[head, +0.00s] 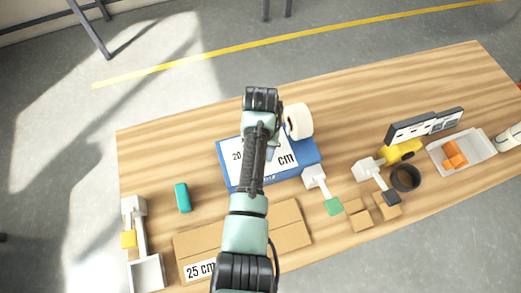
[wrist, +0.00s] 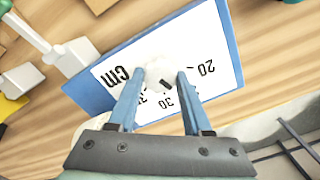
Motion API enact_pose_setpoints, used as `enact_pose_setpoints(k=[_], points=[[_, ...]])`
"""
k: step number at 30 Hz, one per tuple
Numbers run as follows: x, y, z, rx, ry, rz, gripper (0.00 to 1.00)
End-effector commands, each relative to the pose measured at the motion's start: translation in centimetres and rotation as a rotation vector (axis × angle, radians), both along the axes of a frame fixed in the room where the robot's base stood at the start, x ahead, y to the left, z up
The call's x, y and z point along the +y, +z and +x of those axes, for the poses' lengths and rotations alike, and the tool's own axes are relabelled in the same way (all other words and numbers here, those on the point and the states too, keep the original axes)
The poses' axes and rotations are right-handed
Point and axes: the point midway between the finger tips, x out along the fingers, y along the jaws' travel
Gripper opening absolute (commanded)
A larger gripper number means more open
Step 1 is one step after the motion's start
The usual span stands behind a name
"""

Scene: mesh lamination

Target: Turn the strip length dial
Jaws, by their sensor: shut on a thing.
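The strip length dial is a pale knob (wrist: 157,66) with a dark mark, on the white label face (wrist: 215,55) of a blue device. The label carries numbers such as 20 and 30, and "cm". My gripper (wrist: 161,76) is shut on the knob, one blue finger on each side. In the head view, the blue device (head: 308,169) stands mid-table with its label partly covered by my arm. The knob and my fingertips are hidden there.
A white roll (head: 299,121) stands at the device's back right. A cardboard box (head: 290,222) marked 25 cm lies in front, and a teal block (head: 183,197) at left. Small brown blocks (head: 360,216), a dark ring (head: 405,178) and a white tray (head: 478,151) are at right. The back of the table is clear.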

Motion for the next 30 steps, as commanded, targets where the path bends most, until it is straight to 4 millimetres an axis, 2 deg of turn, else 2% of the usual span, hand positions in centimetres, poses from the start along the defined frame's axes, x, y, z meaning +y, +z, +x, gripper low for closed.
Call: enact_pose_setpoints(k=[4, 5, 9, 17, 21, 26, 30], points=[[0.0, 0.1, 0.1, -0.003, -0.001, 0.0, 0.0], [0.0, 0.1, 0.1, -0.003, -0.002, 0.0, 0.55], [0.0, 0.1, 0.1, -0.002, -0.002, 0.0, 0.8], [0.0, 0.0, 0.0, -0.001, -0.002, 0.0, 0.8], [0.0, 0.7, 0.1, -0.003, -0.002, -0.001, 0.8], [0.0, 3.2, 0.2, -0.007, -0.002, 0.0, 0.8], [0.0, 6.6, 0.3, -0.009, -0.003, 0.0, 0.8]])
